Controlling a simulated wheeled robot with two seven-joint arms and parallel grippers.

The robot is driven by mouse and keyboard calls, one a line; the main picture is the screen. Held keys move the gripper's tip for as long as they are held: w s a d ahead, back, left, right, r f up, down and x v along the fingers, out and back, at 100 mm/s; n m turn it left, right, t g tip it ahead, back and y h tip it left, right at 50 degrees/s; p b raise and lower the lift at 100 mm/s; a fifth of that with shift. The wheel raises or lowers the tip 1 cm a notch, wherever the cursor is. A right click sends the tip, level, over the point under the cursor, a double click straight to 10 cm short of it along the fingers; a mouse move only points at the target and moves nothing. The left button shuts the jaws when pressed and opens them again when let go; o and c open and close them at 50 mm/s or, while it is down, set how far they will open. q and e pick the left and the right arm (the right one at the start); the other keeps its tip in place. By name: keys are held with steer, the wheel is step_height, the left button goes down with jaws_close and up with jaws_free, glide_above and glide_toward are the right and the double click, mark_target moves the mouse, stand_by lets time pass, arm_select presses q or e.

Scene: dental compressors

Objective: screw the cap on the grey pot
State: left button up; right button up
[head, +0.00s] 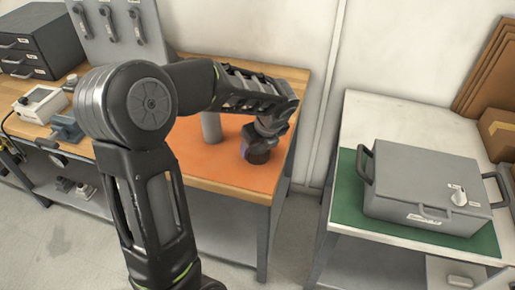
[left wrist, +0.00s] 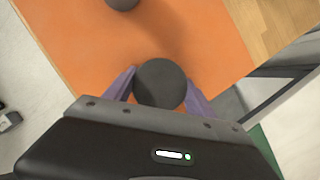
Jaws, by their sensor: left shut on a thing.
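My left gripper (head: 259,140) points down over the orange mat (head: 188,150) near the workbench's right end. In the left wrist view its purple fingers (left wrist: 160,88) are shut on a dark round cap-like piece (left wrist: 160,83). In the head view this dark piece (head: 257,156) shows low under the fingers, at or just above the mat; I cannot tell what is under it. A grey cylinder (head: 211,128), likely the grey pot, stands upright to its left, its top hidden by my arm. A dark round thing (left wrist: 122,3) shows at the wrist view's top edge. My right gripper is not in view.
A second table (head: 400,115) at the right holds a grey case (head: 425,187) on a green mat (head: 345,215), with a floor gap between the tables. A drawer unit (head: 38,42), a white device (head: 40,103) and a blue vise-like tool (head: 66,128) stand at the workbench's left.

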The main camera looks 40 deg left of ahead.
arm_select(q)
step_height(320, 180, up, 10)
stand_by(0.7)
stand_by(0.6)
